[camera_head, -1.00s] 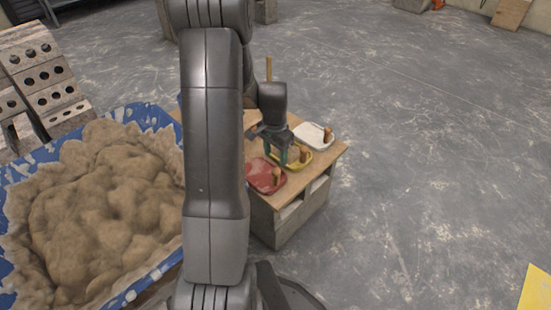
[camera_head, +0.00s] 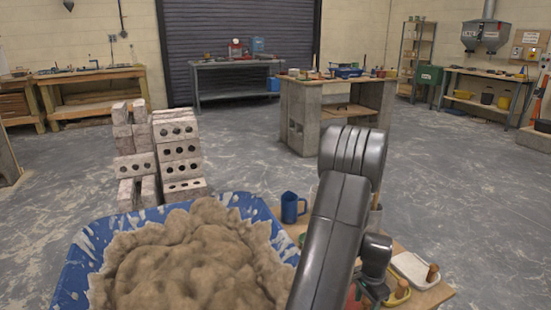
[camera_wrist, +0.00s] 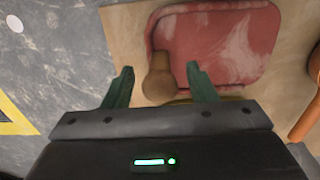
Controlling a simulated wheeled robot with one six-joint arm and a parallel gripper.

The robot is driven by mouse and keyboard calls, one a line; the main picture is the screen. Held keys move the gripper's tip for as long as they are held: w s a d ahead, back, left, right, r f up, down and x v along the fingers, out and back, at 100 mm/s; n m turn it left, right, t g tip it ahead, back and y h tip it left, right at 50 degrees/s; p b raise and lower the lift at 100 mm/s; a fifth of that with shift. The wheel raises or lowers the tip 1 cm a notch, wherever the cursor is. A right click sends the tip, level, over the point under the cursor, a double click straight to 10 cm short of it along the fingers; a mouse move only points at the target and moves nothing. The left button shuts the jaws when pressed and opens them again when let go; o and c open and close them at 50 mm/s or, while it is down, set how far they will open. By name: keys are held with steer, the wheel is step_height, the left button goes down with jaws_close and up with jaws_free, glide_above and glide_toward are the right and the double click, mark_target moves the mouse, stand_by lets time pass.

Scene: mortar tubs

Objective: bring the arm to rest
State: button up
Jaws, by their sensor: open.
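My gripper (camera_wrist: 158,70) is open in the wrist view, with its two green fingers apart and nothing held between them. A red hand float (camera_wrist: 225,35) with a rounded wooden handle (camera_wrist: 158,84) lies on the wooden board below. The handle shows between the fingers, and I cannot tell the height gap. In the head view my dark arm crosses the lower right and its end is low over the small bench. A yellow float (camera_head: 398,297) and a white float (camera_head: 412,268) with wooden handles are beside it. The fingers are mostly hidden there.
A blue tub (camera_head: 78,277) heaped with sand-coloured mortar (camera_head: 190,260) stands left of my arm. A blue mug (camera_head: 290,208) is at the bench's back. Concrete blocks (camera_head: 180,150) are stacked behind the tub.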

step_height(320, 180, down, 2)
steer(key=shift+f, duration=0.2)
steer(key=shift+r+p, duration=0.5)
steer(key=shift+r, duration=1.35)
